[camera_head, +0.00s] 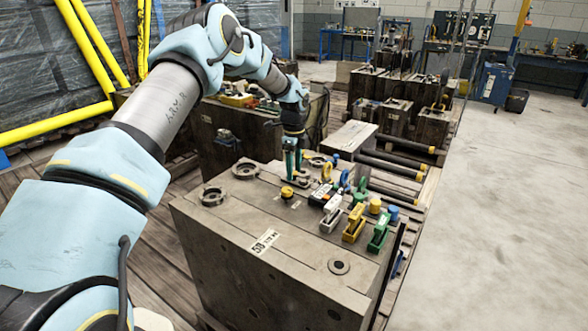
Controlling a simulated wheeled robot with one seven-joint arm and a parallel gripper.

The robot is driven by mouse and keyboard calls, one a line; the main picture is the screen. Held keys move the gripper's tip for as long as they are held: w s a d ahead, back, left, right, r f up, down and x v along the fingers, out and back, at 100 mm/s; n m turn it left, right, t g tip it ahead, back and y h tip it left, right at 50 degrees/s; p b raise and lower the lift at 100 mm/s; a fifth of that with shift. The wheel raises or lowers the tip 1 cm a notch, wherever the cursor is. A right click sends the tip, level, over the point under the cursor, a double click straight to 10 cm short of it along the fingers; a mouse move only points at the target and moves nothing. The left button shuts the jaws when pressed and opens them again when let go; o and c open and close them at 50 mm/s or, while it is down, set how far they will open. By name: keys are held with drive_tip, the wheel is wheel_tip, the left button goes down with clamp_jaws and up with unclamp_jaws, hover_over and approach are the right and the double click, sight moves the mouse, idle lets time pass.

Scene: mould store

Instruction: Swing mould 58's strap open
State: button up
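Mould 58 (215,238) is a large worn grey-brown block in the middle of the head view. A white label (264,242) on its top edge seems to read 58, with smaller marks after it. My gripper (291,173) points down over the far part of the mould's top, its teal fingers at or just above the surface. A small dark fitting shows at the fingertips. I cannot make out whether it is the strap, or whether the fingers touch it. The finger gap is too small to judge.
Yellow, green and grey clamps (354,229) and several coloured fittings crowd the mould's right top. Two round rings (212,197) sit at its left. Another mould (232,135) stands behind, black bars (395,170) lie to the right. The concrete floor (510,220) at right is clear.

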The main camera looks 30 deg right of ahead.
wheel_tip(320, 180, up, 11)
drive_tip(key=b, duration=0.1)
drive_tip(key=shift+b, duration=0.3)
drive_tip(key=shift+f, duration=0.1)
idle(0.5)
drive_tip(key=s+a+r+n+p, duration=0.1)
drive_tip(key=s+a+r+n, duration=0.15)
drive_tip(key=a+n, duration=0.75)
drive_tip(key=s+a+r+n+p, duration=0.1)
drive_tip(key=a+r+n, duration=0.25)
drive_tip(key=a, duration=1.25)
drive_tip(key=s+a+n+t+p, duration=0.1)
drive_tip(key=s+a+n+p, duration=0.1)
drive_tip(key=s+a+n, duration=1.2)
drive_tip(key=s+a, duration=0.2)
drive_tip(key=a, duration=0.1)
drive_tip(key=shift+a+f+t, duration=0.25)
drive_tip(key=shift+f+t, duration=0.05)
